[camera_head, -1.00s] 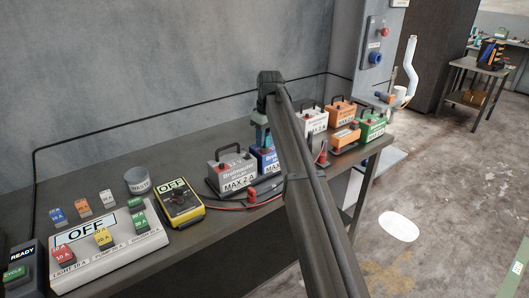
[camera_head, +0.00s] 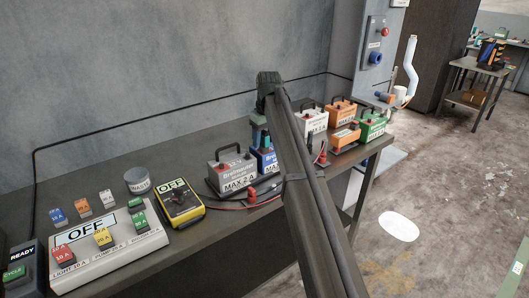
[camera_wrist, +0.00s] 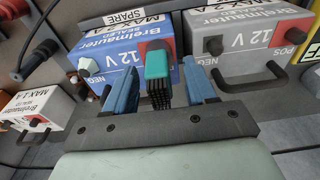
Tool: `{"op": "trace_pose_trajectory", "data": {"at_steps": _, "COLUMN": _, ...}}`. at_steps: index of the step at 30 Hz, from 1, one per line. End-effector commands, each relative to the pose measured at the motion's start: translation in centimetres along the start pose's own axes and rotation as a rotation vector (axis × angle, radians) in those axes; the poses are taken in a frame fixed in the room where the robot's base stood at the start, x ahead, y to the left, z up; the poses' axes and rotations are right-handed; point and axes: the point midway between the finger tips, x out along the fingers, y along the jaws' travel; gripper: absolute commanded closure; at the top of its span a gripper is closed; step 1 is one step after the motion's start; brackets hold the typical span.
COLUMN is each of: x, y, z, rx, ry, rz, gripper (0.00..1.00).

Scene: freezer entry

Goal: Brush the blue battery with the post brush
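The blue battery (camera_wrist: 122,50) has a red post part (camera_wrist: 167,46) and a pale post (camera_wrist: 88,66) in the wrist view. It also shows in the head view (camera_head: 266,160), partly behind my arm. The post brush (camera_wrist: 157,64) has a teal body and black bristles, and it overlaps the red post part in the picture. I cannot tell whether they touch. My gripper (camera_wrist: 162,72) is over the blue battery with one blue finger on each side of the brush. The fingers are wide apart, with a visible gap on both sides of it.
A grey battery (camera_head: 233,168) stands next to the blue one, its raised handle (camera_wrist: 250,84) close to my right finger. A white battery (camera_wrist: 38,108) is at the left. A yellow meter (camera_head: 180,203) and a switch panel (camera_head: 108,245) occupy the bench's left.

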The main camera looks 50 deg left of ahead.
Motion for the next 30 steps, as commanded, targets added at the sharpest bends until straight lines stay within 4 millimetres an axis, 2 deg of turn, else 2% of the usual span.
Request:
{"op": "trace_pose_trajectory", "data": {"at_steps": 8, "x": -0.2, "y": 0.0, "z": 0.0, "rx": 0.000, "ry": 0.001, "rz": 0.001, "gripper": 0.43}}
{"op": "trace_pose_trajectory", "data": {"at_steps": 13, "x": -1.5, "y": 0.1, "z": -0.1, "rx": 0.000, "ry": 0.001, "rz": 0.001, "gripper": 0.43}}
{"op": "trace_pose_trajectory", "data": {"at_steps": 30, "x": -11.6, "y": 0.1, "z": -0.1, "rx": 0.000, "ry": 0.002, "rz": 0.001, "gripper": 0.43}}
